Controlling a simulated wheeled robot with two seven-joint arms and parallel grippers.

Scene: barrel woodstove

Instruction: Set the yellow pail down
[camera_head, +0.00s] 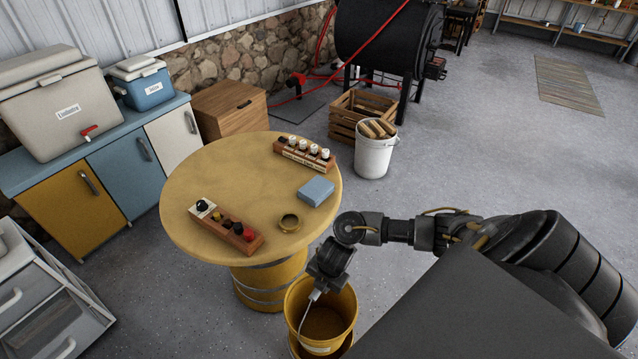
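The yellow pail (342,303) is at the bottom centre, in front of the round table, with its open top facing up. It looks empty inside. The fingertips are small and partly hidden. More yellow shows under the pail at the picture's bottom edge; I cannot tell what it is or whether the pail touches it. My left gripper is not in view.
A white bucket (374,158) of wood stands farther back. Grey floor at right is open.

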